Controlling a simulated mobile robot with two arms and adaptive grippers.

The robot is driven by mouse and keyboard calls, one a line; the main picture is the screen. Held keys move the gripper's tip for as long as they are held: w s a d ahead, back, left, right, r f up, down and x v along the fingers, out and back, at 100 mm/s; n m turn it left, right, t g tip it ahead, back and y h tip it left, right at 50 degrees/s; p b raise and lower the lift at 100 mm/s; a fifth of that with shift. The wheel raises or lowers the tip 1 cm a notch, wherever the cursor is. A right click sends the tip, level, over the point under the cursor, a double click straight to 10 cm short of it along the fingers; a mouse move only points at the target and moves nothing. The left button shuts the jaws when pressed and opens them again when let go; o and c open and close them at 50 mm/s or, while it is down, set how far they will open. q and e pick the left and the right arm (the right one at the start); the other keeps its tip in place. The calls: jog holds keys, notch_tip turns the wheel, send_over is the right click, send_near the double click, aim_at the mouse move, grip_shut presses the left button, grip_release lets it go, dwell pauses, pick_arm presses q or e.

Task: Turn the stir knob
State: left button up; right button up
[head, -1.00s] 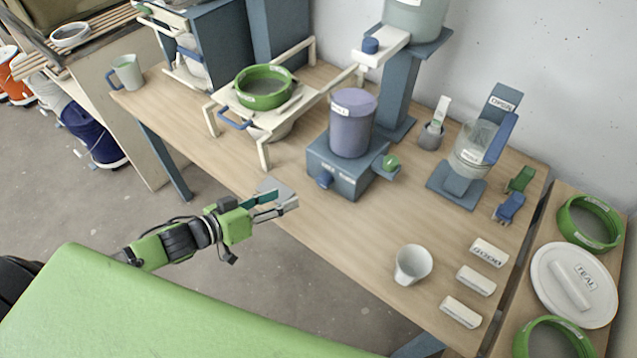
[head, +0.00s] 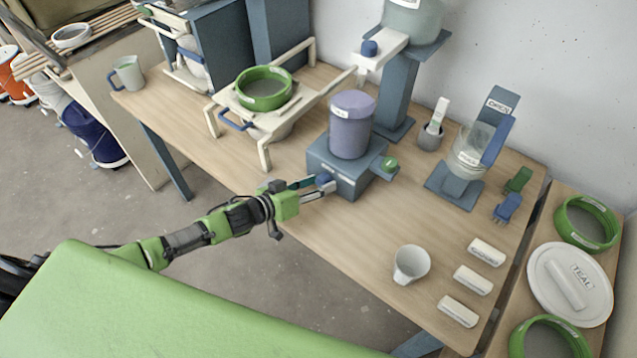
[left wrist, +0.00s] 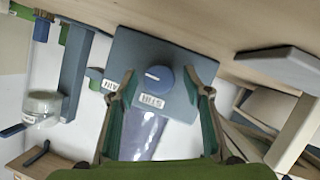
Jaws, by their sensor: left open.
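The blue stir knob (head: 324,182) is on the front of a blue-grey base (head: 341,168) that holds a purple lidded pot (head: 351,128). In the left wrist view the knob (left wrist: 159,77) shows a white pointer line and sits above a small label. My left gripper (head: 318,187) is at the knob in the head view. In the left wrist view its open fingers (left wrist: 162,88) stand on both sides of the knob, with visible gaps. A green knob (head: 389,164) sits on the base's right side. My right gripper is not in view.
A white cup (head: 411,264) and several white label blocks (head: 472,280) stand at the table's front right. A cream stand with a green ring sieve (head: 264,88) is to the left. A tall dispenser (head: 394,85) stands behind.

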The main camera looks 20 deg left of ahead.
pick_arm(q)
jog(key=shift+w+d, duration=0.1)
jog(key=c, duration=1.1)
